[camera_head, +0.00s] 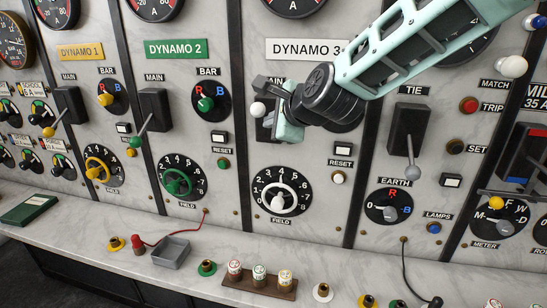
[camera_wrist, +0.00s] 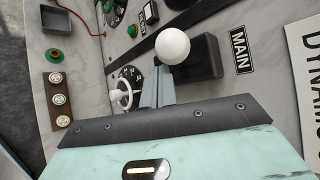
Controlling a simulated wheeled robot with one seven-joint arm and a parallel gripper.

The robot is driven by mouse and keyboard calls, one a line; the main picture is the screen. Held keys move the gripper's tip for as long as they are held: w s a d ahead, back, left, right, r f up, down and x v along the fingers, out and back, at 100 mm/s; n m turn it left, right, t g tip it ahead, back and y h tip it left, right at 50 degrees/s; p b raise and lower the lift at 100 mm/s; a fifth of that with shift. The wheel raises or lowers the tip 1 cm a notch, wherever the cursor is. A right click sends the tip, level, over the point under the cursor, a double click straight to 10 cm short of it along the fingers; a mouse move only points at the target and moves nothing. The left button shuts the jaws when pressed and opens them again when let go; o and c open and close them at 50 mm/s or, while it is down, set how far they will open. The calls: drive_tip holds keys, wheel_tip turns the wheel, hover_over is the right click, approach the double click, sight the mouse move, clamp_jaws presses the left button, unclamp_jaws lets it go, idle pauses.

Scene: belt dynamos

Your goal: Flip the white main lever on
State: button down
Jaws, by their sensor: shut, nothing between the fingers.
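The white main lever is on the Dynamo 3 panel. Its white ball knob (camera_head: 257,109) shows just left of my gripper in the head view. In the wrist view the knob (camera_wrist: 172,46) is large, in front of its dark switch box (camera_wrist: 205,58), beside the MAIN label (camera_wrist: 239,50). The knob sits higher against its box than the neighbouring levers' knobs, which hang low. My gripper (camera_head: 290,128) is shut and empty, its fingertips close to the knob; I cannot tell whether they touch it. The lever's shaft is hidden.
A green main lever (camera_head: 134,142) and a grey tie lever (camera_head: 412,172) flank it. A white field handwheel (camera_head: 278,201) lies below. The bench (camera_head: 215,285) holds a grey tray (camera_head: 171,252) and a fuse block (camera_head: 258,287). Open air lies before the panel.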

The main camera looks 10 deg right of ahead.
drive_tip(key=shift+r, duration=0.1)
drive_tip(key=shift+d+r+p, duration=0.1)
drive_tip(key=shift+r+p, duration=0.35)
drive_tip(key=shift+r, duration=0.25)
